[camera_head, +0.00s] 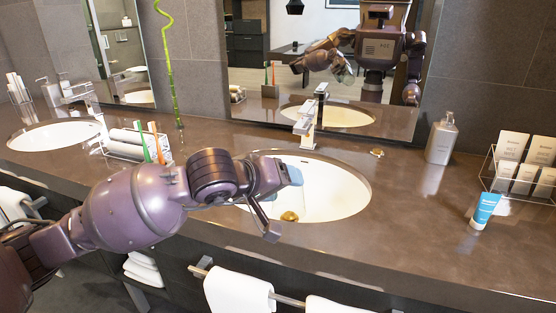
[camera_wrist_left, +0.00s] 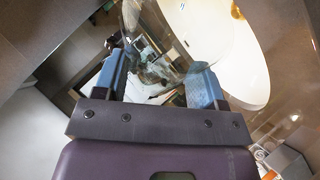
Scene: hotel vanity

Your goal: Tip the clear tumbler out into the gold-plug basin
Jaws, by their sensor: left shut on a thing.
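My left gripper (camera_head: 283,190) is over the left part of the white gold-plug basin (camera_head: 345,190), with its arm coming in from the left. In the left wrist view my left gripper (camera_wrist_left: 163,85) has its two blue pads on either side of the clear tumbler (camera_wrist_left: 158,62), shut on it. The tumbler is see-through, so its tilt and contents are hard to tell. In the head view the gripper mostly hides it. The gold plug (camera_head: 289,216) shows at the basin's bottom. My right gripper is not directly in view.
A chrome faucet (camera_head: 307,125) stands behind the basin. A second basin (camera_head: 55,135) is at the left. A cup with toothbrushes (camera_head: 150,145) is behind my arm. A soap dispenser (camera_head: 441,138), blue tube (camera_head: 484,210) and wire rack (camera_head: 520,170) are at the right. Towels (camera_head: 238,290) hang in front.

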